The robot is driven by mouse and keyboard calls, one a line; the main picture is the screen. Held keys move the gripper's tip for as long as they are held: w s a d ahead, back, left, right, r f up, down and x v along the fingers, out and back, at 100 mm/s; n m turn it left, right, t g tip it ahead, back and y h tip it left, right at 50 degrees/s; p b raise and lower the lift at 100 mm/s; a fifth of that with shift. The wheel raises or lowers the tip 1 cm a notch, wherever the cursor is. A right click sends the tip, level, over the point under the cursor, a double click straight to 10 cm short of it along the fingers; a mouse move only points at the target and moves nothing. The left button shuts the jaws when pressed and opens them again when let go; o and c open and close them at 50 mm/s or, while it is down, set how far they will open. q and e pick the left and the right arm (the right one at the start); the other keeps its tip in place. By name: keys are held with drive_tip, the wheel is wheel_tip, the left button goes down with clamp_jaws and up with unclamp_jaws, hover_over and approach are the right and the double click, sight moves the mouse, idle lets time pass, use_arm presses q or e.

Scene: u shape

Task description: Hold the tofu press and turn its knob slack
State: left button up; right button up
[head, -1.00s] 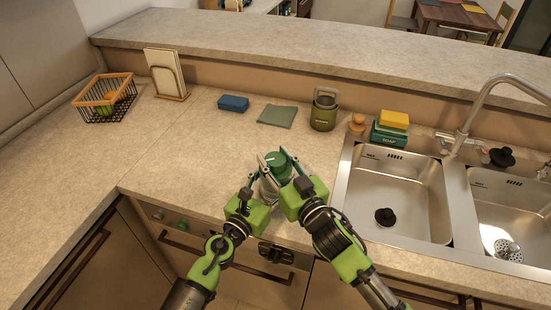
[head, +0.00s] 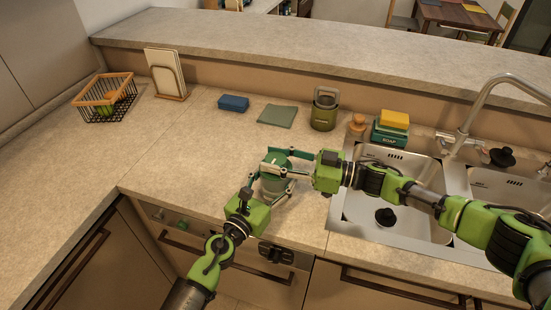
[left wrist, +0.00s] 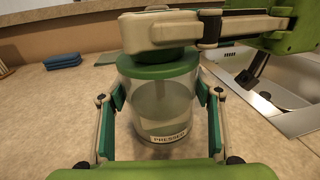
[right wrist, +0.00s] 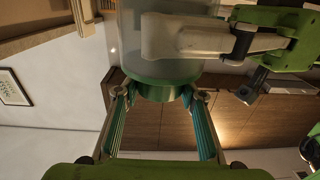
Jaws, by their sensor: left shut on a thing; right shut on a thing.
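The tofu press (head: 276,184) stands upright near the counter's front edge. It has a clear, greyish body and a green lid. My left gripper (head: 262,190) is shut on the body from the front, one finger on each side. My right gripper (head: 275,163) reaches in from the right, shut on the green knob (head: 276,158) at the top. The right wrist view shows the knob (right wrist: 165,92) between its fingers. In the left wrist view a right finger hides part of the top.
A double sink (head: 400,203) is to the right, under my right arm. A wire basket (head: 104,101) stands far left. The counter left of the press is clear.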

drive_tip(key=shift+w+n+g, duration=0.1)
drive_tip(key=shift+n+g, duration=0.5)
drive_tip(key=shift+g, duration=0.6)
drive_tip(key=o, duration=1.1)
drive_tip(key=shift+d, duration=0.1)
drive_tip(key=d, duration=0.4)
drive_tip(key=s+d, duration=0.1)
drive_tip(key=d, duration=0.3)
drive_tip(key=s+d, duration=0.1)
drive_tip(key=d, duration=0.3)
drive_tip(key=shift+a, duration=0.1)
